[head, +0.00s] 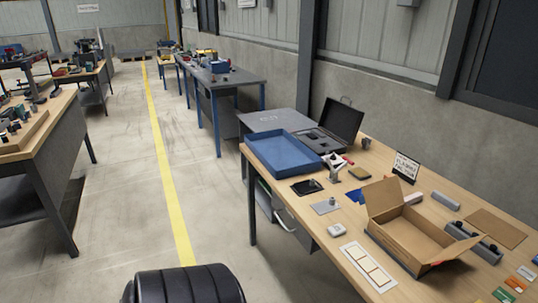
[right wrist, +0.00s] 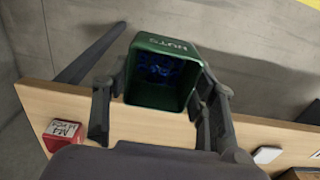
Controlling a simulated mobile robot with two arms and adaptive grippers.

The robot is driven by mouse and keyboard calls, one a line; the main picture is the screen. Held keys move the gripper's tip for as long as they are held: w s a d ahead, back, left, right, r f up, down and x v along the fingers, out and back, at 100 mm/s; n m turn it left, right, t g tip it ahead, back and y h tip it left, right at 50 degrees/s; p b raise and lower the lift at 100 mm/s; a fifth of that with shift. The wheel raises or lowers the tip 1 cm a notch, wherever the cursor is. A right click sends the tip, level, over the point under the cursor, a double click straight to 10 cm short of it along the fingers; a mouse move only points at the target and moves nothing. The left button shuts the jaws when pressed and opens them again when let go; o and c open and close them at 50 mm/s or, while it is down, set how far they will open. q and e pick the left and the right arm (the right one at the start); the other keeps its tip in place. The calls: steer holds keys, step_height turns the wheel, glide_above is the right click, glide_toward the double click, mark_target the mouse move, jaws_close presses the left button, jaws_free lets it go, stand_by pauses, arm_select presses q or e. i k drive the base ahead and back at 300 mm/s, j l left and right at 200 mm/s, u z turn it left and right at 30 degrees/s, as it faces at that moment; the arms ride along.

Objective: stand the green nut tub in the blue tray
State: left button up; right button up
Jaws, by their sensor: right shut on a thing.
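The green nut tub (right wrist: 160,104) is in the right wrist view, lettered "NUTS", with dark blue contents inside. My right gripper (right wrist: 162,85) is shut on it, with a finger along each side. The tub shows across the edge of a wooden table; its height above the table cannot be told. The tub and my right gripper are not seen in the head view. The blue tray (head: 264,138) lies on the left far end of the wooden table in the head view and looks empty. My left gripper is in neither view.
A black open case (head: 340,120) stands behind the tray. A dark flat item (head: 306,187), an open cardboard box (head: 398,232) and a white frame card (head: 367,267) lie on the table. A red box (right wrist: 64,132) sits near the table edge in the wrist view.

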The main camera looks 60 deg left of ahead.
mark_target(280, 154)
steer(key=u, duration=0.5)
steer(key=k+u, duration=0.15)
steer(key=u, duration=0.35)
steer(key=j+u, duration=0.1)
steer(key=u, duration=0.4)
steer(key=i+j+u, duration=0.1)
steer(key=u, duration=1.7)
steer(key=i+l+u, duration=0.2)
steer(key=i+l, duration=1.3)
steer(key=i, duration=0.75)
steer(key=i+l, duration=0.1)
steer(key=i, duration=0.75)
steer(key=i+z, duration=0.25)
steer(key=i, duration=0.15)
steer(key=i+j+z, duration=0.2)
steer(key=i, duration=0.2)
steer(key=i+j+z, duration=0.25)
steer(key=i, duration=0.15)
steer(key=l+z, duration=0.1)
steer(key=z, duration=1.75)
